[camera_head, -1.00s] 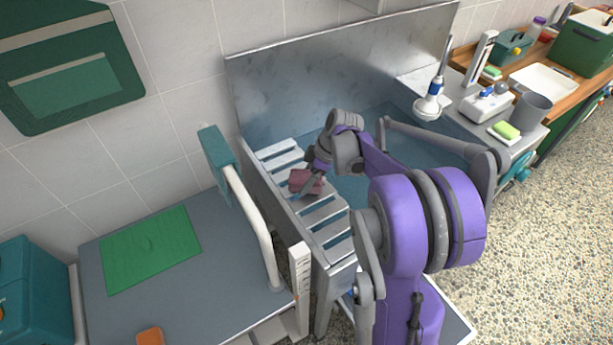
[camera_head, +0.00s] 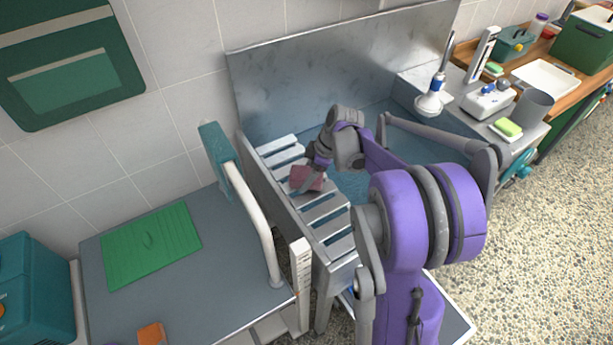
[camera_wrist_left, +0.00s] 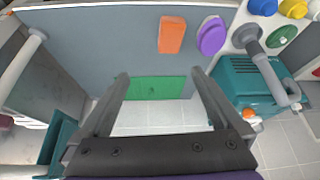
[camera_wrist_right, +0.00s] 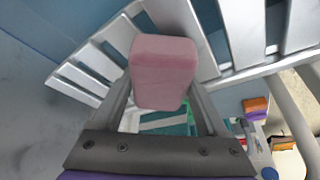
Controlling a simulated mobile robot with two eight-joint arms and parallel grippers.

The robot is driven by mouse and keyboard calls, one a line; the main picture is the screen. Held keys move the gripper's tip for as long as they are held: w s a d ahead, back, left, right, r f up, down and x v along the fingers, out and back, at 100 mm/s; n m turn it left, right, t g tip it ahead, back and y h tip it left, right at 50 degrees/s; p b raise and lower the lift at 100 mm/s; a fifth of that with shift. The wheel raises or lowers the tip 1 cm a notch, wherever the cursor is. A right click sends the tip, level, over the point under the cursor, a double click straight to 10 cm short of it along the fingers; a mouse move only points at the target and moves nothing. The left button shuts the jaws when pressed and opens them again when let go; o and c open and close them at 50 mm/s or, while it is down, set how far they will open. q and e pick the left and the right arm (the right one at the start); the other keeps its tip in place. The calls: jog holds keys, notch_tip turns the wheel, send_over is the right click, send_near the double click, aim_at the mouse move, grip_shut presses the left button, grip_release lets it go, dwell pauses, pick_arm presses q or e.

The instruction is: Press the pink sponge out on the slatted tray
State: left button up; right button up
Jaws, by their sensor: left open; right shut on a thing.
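The pink sponge (camera_head: 306,178) is between the fingers of my right gripper (camera_head: 311,180), at the slatted tray (camera_head: 322,211). In the right wrist view the sponge (camera_wrist_right: 164,72) fills the space between the fingertips, with the metal slats (camera_wrist_right: 180,30) behind it. It looks undeformed there; I cannot tell whether it touches the slats. My right gripper is shut on it. My left gripper (camera_wrist_left: 166,80) shows only in the left wrist view, open and empty, with the grey table and green mat beyond its fingers.
A grey table with a green ribbed mat (camera_head: 152,244) and an orange sponge (camera_head: 151,335) stands left of the tray. A teal-topped white post (camera_head: 243,205) rises between them.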

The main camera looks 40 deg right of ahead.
aim_at(300, 172)
pick_arm(q)
jog(key=shift+s+f+b, duration=0.2)
jog(key=shift+f+b, duration=0.1)
jog(key=shift+f, duration=0.15)
pick_arm(e)
jog(key=shift+s+f, duration=0.1)
jog(key=shift+f, duration=0.45)
dwell(0.8)
jog(key=shift+r+p, duration=1.8)
jog(key=shift+r, duration=1.85)
pick_arm(q)
jog(key=r, duration=0.1)
jog(key=w+r, duration=0.1)
jog(key=r, duration=0.1)
jog(key=w+r, duration=0.1)
jog(key=r, duration=0.1)
jog(key=shift+w, duration=0.1)
pick_arm(e)
jog(key=shift+f, duration=0.1)
